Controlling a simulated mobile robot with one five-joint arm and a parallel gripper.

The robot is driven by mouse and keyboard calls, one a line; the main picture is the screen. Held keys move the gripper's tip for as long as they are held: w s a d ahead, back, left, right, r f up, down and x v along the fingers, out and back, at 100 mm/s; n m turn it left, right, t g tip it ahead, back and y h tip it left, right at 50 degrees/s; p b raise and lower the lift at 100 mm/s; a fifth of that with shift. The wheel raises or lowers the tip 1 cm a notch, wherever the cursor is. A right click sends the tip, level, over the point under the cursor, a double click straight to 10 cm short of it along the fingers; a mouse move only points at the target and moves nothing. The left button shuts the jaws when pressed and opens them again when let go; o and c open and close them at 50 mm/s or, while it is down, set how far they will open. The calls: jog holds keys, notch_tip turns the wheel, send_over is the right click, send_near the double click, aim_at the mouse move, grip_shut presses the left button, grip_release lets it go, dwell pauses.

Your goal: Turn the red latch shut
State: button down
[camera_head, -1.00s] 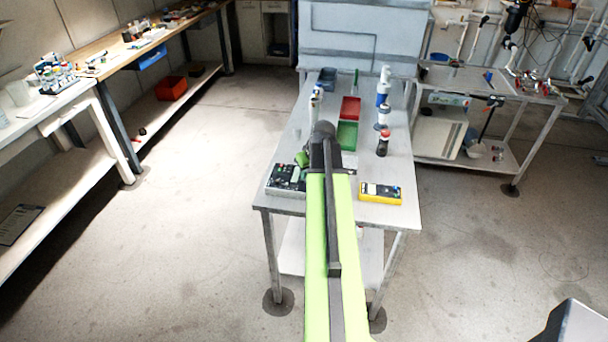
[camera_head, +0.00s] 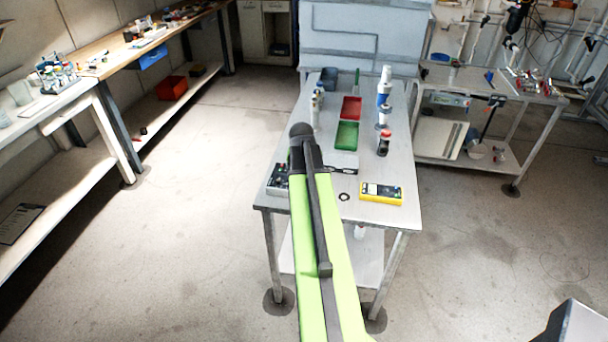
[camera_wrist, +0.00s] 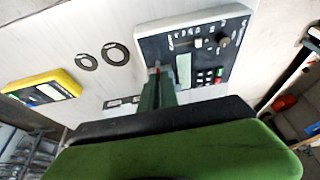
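In the wrist view, a dark panelled box (camera_wrist: 196,48) with a knob, small buttons and a pale strip lies on the grey table. My gripper (camera_wrist: 156,78) has narrow green fingers reaching to the near left edge of this box. A tiny red spot (camera_wrist: 157,69) shows at the fingertips; I cannot tell whether it is the red latch. The fingers look close together, but whether they are shut or touching anything is unclear. In the head view, the box (camera_head: 277,180) is partly hidden behind my arm, and my gripper is hidden too.
A yellow meter (camera_head: 381,193) and dark rings (camera_head: 344,197) lie on the table right of my arm. Red (camera_head: 351,109) and green (camera_head: 346,135) trays and several bottles (camera_head: 383,95) stand further back.

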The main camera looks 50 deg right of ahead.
jog(key=shift+s, duration=0.15)
dwell(0.4)
jog(key=c, duration=1.6)
grip_release()
jog(key=shift+s+r, duration=0.1)
jog(key=p+v, duration=1.6)
jog(key=v, duration=0.1)
jog(key=shift+a+r, duration=0.15)
jog(key=shift+a, duration=0.05)
